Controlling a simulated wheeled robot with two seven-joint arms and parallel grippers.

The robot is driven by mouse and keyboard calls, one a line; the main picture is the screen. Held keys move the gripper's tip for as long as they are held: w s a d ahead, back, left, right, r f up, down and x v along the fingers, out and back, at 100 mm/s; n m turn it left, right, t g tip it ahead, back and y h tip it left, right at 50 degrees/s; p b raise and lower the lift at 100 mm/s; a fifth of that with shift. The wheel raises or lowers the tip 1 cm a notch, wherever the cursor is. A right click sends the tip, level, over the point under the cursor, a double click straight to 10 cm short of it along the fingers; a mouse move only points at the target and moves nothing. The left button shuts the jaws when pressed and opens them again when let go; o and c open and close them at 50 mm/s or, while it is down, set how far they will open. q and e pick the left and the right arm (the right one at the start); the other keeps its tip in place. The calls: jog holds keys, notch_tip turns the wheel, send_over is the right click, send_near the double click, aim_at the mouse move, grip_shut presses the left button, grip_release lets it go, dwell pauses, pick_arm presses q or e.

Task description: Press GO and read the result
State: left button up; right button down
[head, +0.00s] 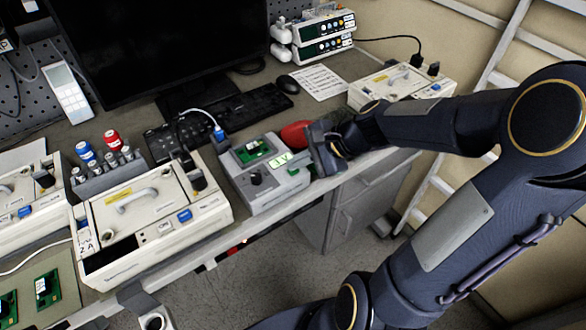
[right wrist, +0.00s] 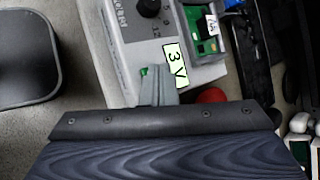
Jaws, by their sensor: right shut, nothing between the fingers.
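The grey tester (head: 270,189) stands at the front of the bench with a dark knob, a lit display (head: 280,160) and a green circuit board (head: 251,150) in its top. In the right wrist view the display (right wrist: 175,65) seems to read "3 V". A small green button (right wrist: 144,71) shows beside the display. My right gripper (head: 309,165) is shut and empty at the tester's right end. In the right wrist view its fingertips (right wrist: 156,88) are close beside the green button; contact cannot be told. A grey part at the bottom edge may be my left gripper (head: 146,310).
A red rounded object (head: 294,134) lies behind my right gripper. A keyboard (head: 255,106), mouse (head: 288,84) and monitor stand behind. More green boards (head: 47,289) lie at the lower left.

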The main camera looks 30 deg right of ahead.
aim_at(298, 170)
jog(key=shift+f, duration=0.3)
dwell(0.5)
jog(key=shift+r+p, duration=0.6)
jog(key=shift+r, duration=0.25)
notch_tip(298, 170, up, 5)
jog(key=p, duration=0.4)
jog(key=shift+r+p, duration=0.1)
jog(key=shift+p, duration=0.25)
